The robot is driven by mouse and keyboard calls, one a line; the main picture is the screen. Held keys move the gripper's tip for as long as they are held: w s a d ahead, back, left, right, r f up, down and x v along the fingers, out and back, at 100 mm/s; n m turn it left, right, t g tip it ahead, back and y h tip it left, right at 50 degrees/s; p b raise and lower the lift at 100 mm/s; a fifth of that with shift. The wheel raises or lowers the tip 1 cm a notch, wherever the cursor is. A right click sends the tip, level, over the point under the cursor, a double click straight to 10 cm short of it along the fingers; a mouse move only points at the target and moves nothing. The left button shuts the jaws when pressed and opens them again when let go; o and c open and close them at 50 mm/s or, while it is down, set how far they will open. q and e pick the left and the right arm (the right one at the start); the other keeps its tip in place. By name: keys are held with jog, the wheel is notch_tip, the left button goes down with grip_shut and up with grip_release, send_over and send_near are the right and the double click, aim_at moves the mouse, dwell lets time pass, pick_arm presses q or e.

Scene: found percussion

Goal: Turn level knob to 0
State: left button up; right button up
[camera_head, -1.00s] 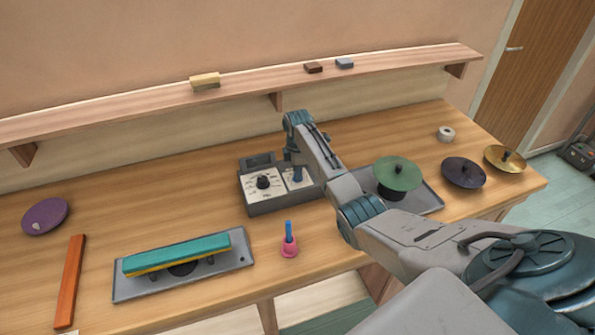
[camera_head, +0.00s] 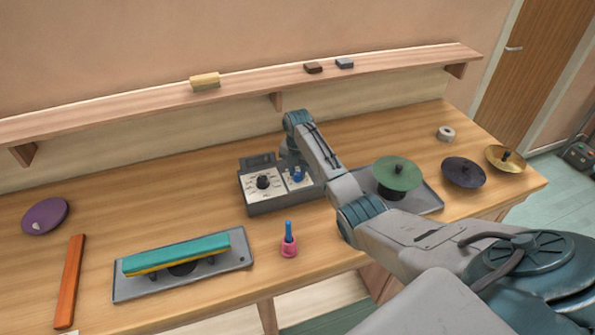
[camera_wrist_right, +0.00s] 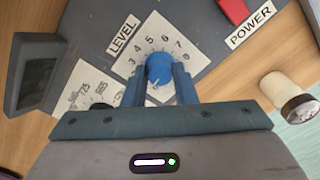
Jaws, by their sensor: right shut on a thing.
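The level knob (camera_wrist_right: 158,69) is a round blue knob on a white dial plate marked LEVEL on the grey box. It also shows in the head view (camera_head: 297,174), on the box's right half. My right gripper (camera_wrist_right: 160,82) is shut on it, with one finger on each side. The numbers 3 to 8 show around the knob's far side; the lower numbers, including 0, are hidden by the fingers. A small white mark on the knob points toward the gripper's palm, slightly left; its exact reading is hidden. My left gripper is out of view.
The box (camera_head: 282,205) also bears a black knob (camera_head: 263,182) and a small display (camera_head: 258,161). A red POWER switch (camera_wrist_right: 234,10) sits beyond the level dial. A pink holder (camera_head: 289,247) stands in front, and a green cymbal (camera_head: 397,174) is at the right.

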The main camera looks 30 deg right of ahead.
aim_at(298, 173)
jog(key=shift+w+d+r+n, duration=0.1)
jog(key=shift+r+n, duration=0.05)
jog(key=shift+n, duration=2.15)
jog(key=o, duration=1)
notch_tip(298, 173, up, 11)
jog(key=b, duration=0.4)
